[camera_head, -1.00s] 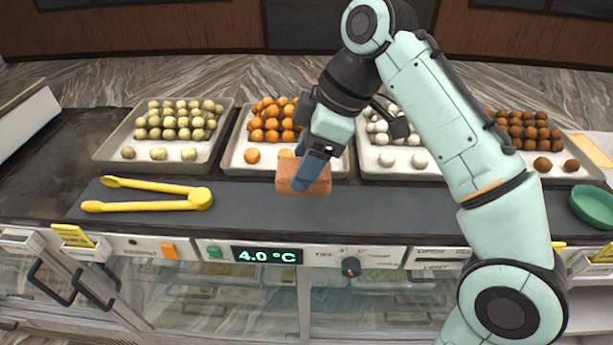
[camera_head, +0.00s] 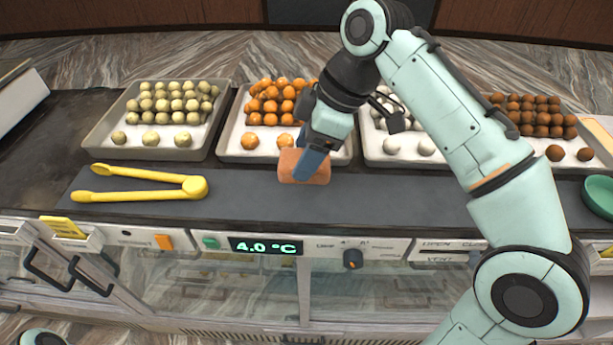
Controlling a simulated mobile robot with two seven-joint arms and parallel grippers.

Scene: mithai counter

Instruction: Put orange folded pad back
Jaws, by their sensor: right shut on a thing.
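The orange folded pad (camera_head: 289,168) is at the front edge of the tray of orange sweets, over the dark counter strip. My right gripper (camera_head: 308,168) is shut on the pad, and its blue finger covers part of it. I cannot tell whether the pad touches the counter or hangs just above it. My left gripper is not in view; only a bit of a pale green link of mine shows at the bottom left corner.
Yellow tongs (camera_head: 150,195) lie on the dark counter strip (camera_head: 400,200) at left. Trays of pale (camera_head: 112,147), orange (camera_head: 228,147), white and brown sweets stand behind. A green bowl (camera_head: 598,195) is at far right. The strip right of the pad is clear.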

